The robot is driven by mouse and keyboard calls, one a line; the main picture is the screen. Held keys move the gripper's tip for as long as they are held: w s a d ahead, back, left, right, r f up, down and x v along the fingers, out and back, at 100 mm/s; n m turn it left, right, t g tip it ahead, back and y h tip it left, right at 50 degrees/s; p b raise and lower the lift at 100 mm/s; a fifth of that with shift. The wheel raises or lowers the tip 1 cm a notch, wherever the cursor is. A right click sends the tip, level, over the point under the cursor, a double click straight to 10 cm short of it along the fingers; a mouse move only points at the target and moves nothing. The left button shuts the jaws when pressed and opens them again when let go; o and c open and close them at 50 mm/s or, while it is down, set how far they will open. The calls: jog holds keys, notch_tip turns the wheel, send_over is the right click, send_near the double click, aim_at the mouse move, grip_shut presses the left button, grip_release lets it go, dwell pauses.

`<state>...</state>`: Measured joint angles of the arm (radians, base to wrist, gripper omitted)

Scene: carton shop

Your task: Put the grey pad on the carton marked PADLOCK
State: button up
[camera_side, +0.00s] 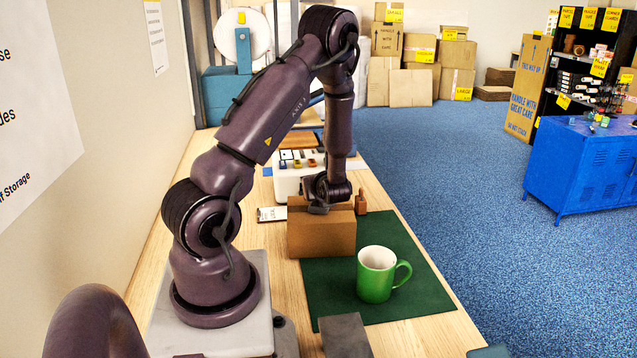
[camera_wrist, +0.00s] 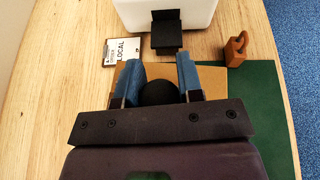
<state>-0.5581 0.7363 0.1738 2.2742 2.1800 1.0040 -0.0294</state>
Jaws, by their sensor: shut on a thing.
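My gripper (camera_wrist: 158,82) has its blue fingers closed on a dark, round-topped thing (camera_wrist: 158,93). From above I cannot tell whether this is the grey pad. In the side view, a small grey piece (camera_side: 318,209) shows under my gripper at the carton's top. I cannot tell whether it touches the carton. The brown carton (camera_side: 321,239) stands at the far left part of the green mat; part of its top shows in the wrist view (camera_wrist: 213,82). No PADLOCK marking is readable on it. An orange-brown padlock-shaped thing (camera_wrist: 236,50) stands just beyond the carton.
A green mug (camera_side: 376,276) stands on the green mat (camera_side: 425,290) near the carton. A dark grey slab (camera_side: 345,336) lies at the mat's near edge. A card reading LOCAL (camera_wrist: 122,51) lies near a white box (camera_wrist: 190,14) with a black piece (camera_wrist: 166,32) at its front.

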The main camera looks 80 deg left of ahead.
jog(key=o, duration=0.9)
jog(key=shift+o, duration=0.2)
jog(key=shift+d+r, duration=0.15)
jog(key=d+r+n+t+h, duration=0.2)
jog(key=d+r+n+h, duration=0.2)
jog(key=d+r, duration=0.3)
jog(key=s+d+r+n+t+h, duration=0.1)
jog(key=d+r+n+h, duration=0.4)
jog(key=d, duration=1.1)
jog(key=d+r+n+t+h, duration=0.3)
jog(key=d+r+n+h, duration=0.1)
jog(key=d+r+n, duration=0.3)
jog(key=d+r, duration=0.2)
jog(key=d, duration=0.2)
jog(key=shift+s+d+n+h, duration=0.15)
jog(key=shift+d+n+h, duration=0.15)
jog(key=shift+d, duration=0.05)
